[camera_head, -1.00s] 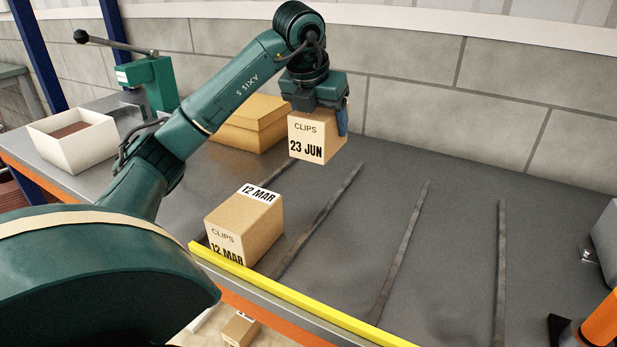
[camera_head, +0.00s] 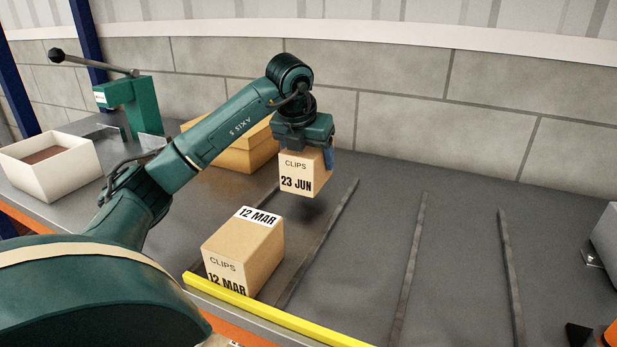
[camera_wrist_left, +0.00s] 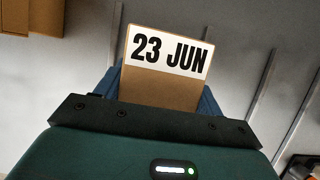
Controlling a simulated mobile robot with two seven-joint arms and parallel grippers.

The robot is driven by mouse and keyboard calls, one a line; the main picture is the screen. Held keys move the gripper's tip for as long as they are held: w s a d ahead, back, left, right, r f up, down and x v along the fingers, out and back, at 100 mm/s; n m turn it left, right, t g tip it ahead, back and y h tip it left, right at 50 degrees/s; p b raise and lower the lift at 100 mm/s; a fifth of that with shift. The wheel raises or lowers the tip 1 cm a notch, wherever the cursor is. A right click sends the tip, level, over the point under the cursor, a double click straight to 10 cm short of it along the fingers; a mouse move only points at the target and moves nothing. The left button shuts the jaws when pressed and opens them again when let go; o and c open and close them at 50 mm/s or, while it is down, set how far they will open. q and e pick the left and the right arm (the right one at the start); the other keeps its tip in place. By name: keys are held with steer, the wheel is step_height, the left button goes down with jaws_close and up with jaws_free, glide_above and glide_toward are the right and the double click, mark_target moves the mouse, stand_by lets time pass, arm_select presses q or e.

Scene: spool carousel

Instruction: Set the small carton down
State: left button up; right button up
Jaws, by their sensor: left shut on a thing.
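A small tan carton (camera_head: 301,172) marked "CLIPS" and "23 JUN" hangs in my left gripper (camera_head: 304,150). The gripper comes from above and its blue fingers are shut on the carton's sides. In the left wrist view the carton's top (camera_wrist_left: 165,70) shows the "23 JUN" label between the fingers. A shadow lies on the bench below it, so the carton seems a little above the surface. A second carton (camera_head: 243,250) marked "CLIPS" and "12 MAR" stands on the grey bench (camera_head: 375,230), nearer the front edge and left of the held one. My right gripper is not in view.
Dark divider strips (camera_head: 408,270) run front to back across the bench. A yellow strip (camera_head: 275,315) edges the front. A larger cardboard box (camera_head: 235,150), a white bin (camera_head: 50,168) and a green lever press (camera_head: 135,105) stand at the left. The lanes at right are clear.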

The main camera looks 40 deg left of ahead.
mark_target(298, 154)
arm_select(q)
steer(key=shift+f, duration=1.9)
steer(key=shift+f+b, duration=0.1)
steer(key=shift+b, duration=0.25)
steer(key=o, duration=1.3)
steer(key=shift+f, duration=0.1)
steer(key=shift+r, duration=0.35)
steer(key=p+v, duration=0.1)
steer(key=v, duration=1)
steer(key=shift+s+d+r, duration=0.1)
steer(key=shift+s+r, duration=0.15)
steer(key=shift+r, duration=0.05)
